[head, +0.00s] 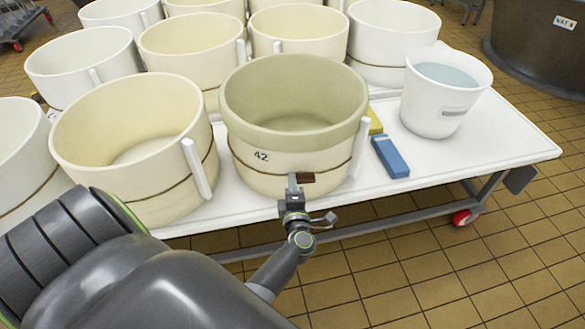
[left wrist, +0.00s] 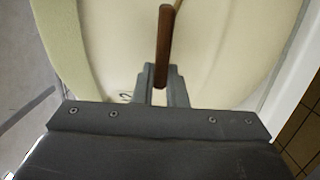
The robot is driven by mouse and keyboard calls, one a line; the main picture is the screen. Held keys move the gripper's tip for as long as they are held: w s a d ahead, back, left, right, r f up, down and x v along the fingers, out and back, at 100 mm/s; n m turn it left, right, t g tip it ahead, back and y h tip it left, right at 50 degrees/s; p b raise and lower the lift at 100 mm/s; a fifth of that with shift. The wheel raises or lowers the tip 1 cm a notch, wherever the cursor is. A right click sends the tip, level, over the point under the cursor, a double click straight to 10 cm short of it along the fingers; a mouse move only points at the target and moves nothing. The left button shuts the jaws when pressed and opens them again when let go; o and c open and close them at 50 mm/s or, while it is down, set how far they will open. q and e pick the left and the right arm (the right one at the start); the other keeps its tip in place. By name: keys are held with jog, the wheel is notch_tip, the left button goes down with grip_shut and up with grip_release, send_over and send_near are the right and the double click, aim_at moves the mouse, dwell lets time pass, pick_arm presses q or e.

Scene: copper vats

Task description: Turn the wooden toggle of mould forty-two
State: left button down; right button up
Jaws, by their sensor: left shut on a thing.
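Mould forty-two (head: 262,178) is a cream tub with a greenish upper band and the number 42 on its front. It stands near the front edge of the white table. Its dark brown wooden toggle (head: 307,178) sits low on the front, on the cord around the tub. My left gripper (head: 293,181) is at the toggle and shut on it. In the left wrist view the toggle (left wrist: 165,45) is a brown bar between the fingertips (left wrist: 161,82), with the tub wall behind it. My right gripper is not in view.
Several other cream moulds (head: 130,118) stand left and behind on the table (head: 480,145). A blue brush-like block (head: 390,157), a yellow piece (head: 374,121) and a white bucket of liquid (head: 443,92) are to the right. A dark vat (head: 537,45) stands beyond.

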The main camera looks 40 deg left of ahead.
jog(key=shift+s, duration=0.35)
